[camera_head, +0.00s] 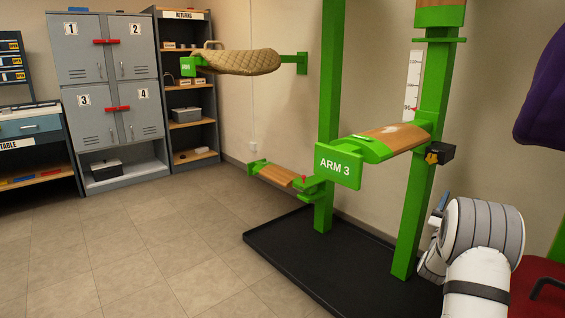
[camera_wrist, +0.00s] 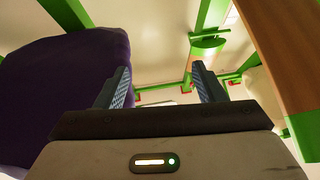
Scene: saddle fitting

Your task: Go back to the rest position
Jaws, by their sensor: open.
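My gripper (camera_wrist: 162,86) shows in the wrist view with its two blue-padded fingers apart and nothing between them. In the head view my white and grey arm is at the lower right, and the gripper is mostly hidden behind it. The green stand has a wooden-topped arm labelled ARM 3 (camera_head: 338,167), which is empty. My gripper is below and to the right of this arm in the head view, apart from it. A purple padded thing (camera_head: 541,92) hangs at the right edge; a large purple shape (camera_wrist: 65,95) fills the left of the wrist view.
A tan quilted saddle-shaped pad (camera_head: 240,62) rests on an upper green arm. A lower wooden-topped arm (camera_head: 276,175) is empty. The black base tray (camera_head: 290,262) lies under the stand. Grey lockers (camera_head: 105,75) and a shelf (camera_head: 190,130) stand behind. The tiled floor at left is clear.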

